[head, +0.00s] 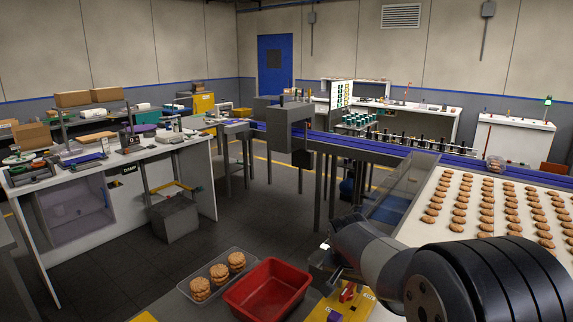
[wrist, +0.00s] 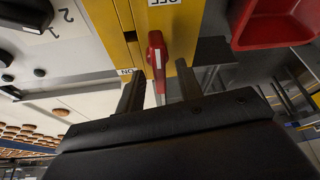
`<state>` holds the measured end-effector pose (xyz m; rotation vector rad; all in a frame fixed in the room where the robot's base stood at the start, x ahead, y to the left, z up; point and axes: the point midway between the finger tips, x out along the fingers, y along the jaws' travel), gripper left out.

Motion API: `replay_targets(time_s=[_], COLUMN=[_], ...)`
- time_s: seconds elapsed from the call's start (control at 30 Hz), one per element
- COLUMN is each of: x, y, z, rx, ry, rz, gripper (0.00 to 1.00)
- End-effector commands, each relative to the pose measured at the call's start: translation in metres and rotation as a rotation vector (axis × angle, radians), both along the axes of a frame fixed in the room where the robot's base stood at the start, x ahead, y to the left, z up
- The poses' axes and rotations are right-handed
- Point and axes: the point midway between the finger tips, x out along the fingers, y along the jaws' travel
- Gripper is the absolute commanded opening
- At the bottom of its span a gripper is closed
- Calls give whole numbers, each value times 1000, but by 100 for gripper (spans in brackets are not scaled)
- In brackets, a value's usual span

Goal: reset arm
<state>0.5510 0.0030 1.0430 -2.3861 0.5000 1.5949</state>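In the wrist view my gripper (wrist: 160,76) is open, its two dark fingers apart with nothing held. A red lever handle (wrist: 156,55) on a yellow switch box (wrist: 187,38) shows between the fingers; I cannot tell how close it is. An OFF label is at the top of the box and an ON label is near the left finger; the handle's free end points down the picture. In the head view my arm reaches in from the lower right, and the yellow box (head: 361,304) with its red lever (head: 347,292) sits just left of it.
In the head view a red bin (head: 238,297) and a clear tray (head: 183,289) with biscuit stacks lie left of my arm. A pale belt (head: 422,243) with rows of biscuits (head: 510,217) lies to the right. A cluttered workbench (head: 200,160) stands at left, with open dark floor (head: 240,220) between.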

Motion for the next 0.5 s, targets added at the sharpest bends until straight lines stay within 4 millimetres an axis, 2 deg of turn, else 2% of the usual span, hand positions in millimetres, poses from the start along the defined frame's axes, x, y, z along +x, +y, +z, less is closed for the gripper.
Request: replay_targets(time_s=[0.5], x=[-1], y=[-2], z=[1], rx=[1], ry=[1], rz=[291], gripper=[35])
